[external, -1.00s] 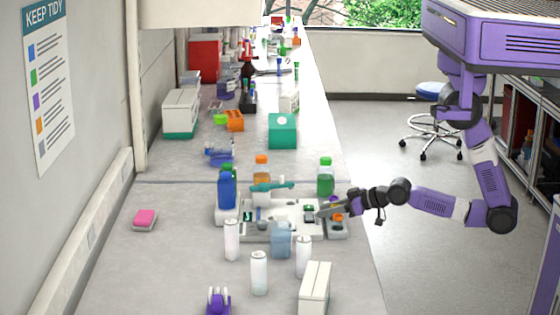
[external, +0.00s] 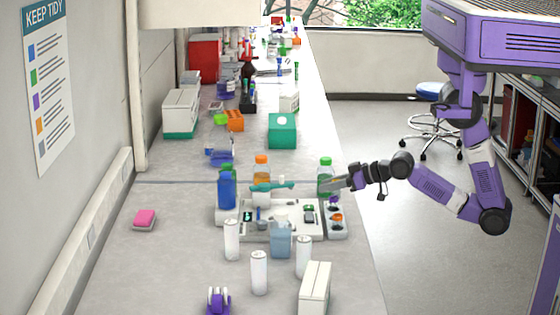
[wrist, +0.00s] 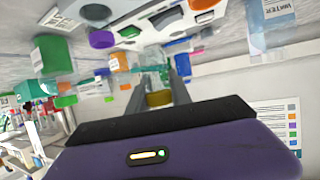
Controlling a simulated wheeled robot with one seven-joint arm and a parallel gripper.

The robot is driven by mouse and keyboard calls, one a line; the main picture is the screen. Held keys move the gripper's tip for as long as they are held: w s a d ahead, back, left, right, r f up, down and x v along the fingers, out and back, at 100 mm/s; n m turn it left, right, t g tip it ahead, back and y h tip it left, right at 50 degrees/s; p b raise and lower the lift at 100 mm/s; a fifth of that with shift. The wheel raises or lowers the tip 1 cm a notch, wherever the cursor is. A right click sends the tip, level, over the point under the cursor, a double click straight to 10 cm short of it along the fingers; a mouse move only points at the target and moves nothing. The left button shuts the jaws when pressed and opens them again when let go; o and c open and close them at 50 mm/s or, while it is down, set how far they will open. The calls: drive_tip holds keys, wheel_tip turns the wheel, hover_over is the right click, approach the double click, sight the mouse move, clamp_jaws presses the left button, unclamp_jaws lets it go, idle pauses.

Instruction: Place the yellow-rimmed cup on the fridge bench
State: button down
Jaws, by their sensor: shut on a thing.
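My gripper (external: 333,185) is above the near bench's right edge, over a small grey cup tray (external: 337,236). In the wrist view, my gripper (wrist: 157,92) is shut on a yellow cup (wrist: 159,98), seen between the two fingers. The cup is too small to make out in the external view. I cannot tell which surface is the fridge bench.
A green-capped bottle (external: 325,178) stands close beside my gripper. An orange-rimmed cup (external: 336,217) and a purple-rimmed cup (wrist: 102,39) sit in the tray. White cylinders and a blue bottle (external: 227,190) crowd the bench.

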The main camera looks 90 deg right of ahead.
drive_tip(key=s+d+r+m+g+h+b, duration=0.15)
drive_tip(key=d+r, duration=0.35)
drive_tip(key=d, duration=1)
drive_tip(key=w+d+r+m+g+h+b, duration=0.15)
drive_tip(key=d+r, duration=0.35)
drive_tip(key=d, duration=1)
drive_tip(key=s+d+r+m+g+h+b, duration=0.1)
drive_tip(key=s+d+r+m+h, duration=0.2)
drive_tip(key=d, duration=1.2)
drive_tip(key=shift+n+t+y, duration=0.7)
drive_tip(key=w+f, duration=0.1)
drive_tip(key=f, duration=0.4)
drive_tip(key=w+f+p, duration=0.1)
drive_tip(key=f, duration=0.5)
drive_tip(key=w+f, duration=0.1)
drive_tip(key=f, duration=0.5)
drive_tip(key=shift+w+p, duration=0.2)
drive_tip(key=shift+p, duration=0.1)
drive_tip(key=shift+f, duration=2.55)
drive_tip(key=shift+f, duration=0.1)
drive_tip(key=c, duration=1.2)
unclamp_jaws()
drive_tip(key=shift+o, duration=0.2)
